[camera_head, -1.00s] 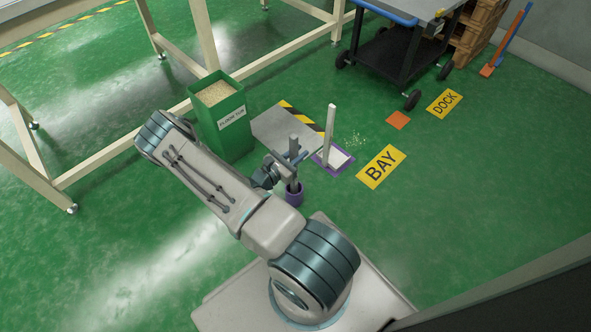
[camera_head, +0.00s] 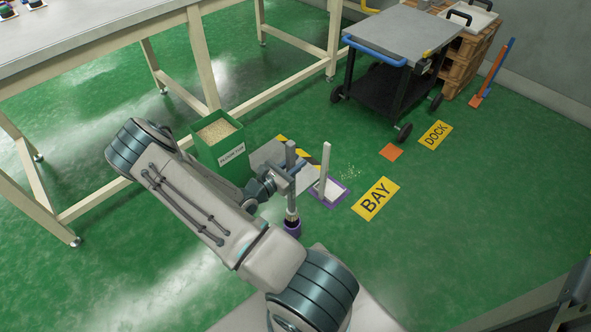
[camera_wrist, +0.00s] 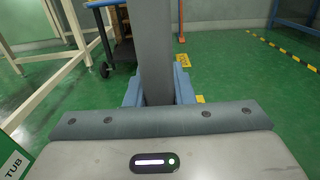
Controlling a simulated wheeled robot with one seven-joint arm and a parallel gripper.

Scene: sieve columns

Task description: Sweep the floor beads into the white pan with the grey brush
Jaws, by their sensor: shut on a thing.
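My gripper (camera_head: 291,172) is shut on the upright grey handle of the brush (camera_head: 291,152). The handle also stands between the jaws in the wrist view (camera_wrist: 155,50). The pale beads (camera_head: 350,172) are scattered on the green floor just beyond the pan's right side.
A green tub (camera_head: 222,160) of pale grains stands left of a grey plate with a striped edge (camera_head: 268,153). A yellow BAY sign (camera_head: 376,199), orange square (camera_head: 391,152) and DOCK sign (camera_head: 435,135) lie on the floor. A dark trolley (camera_head: 388,85) stands behind. Right floor is open.

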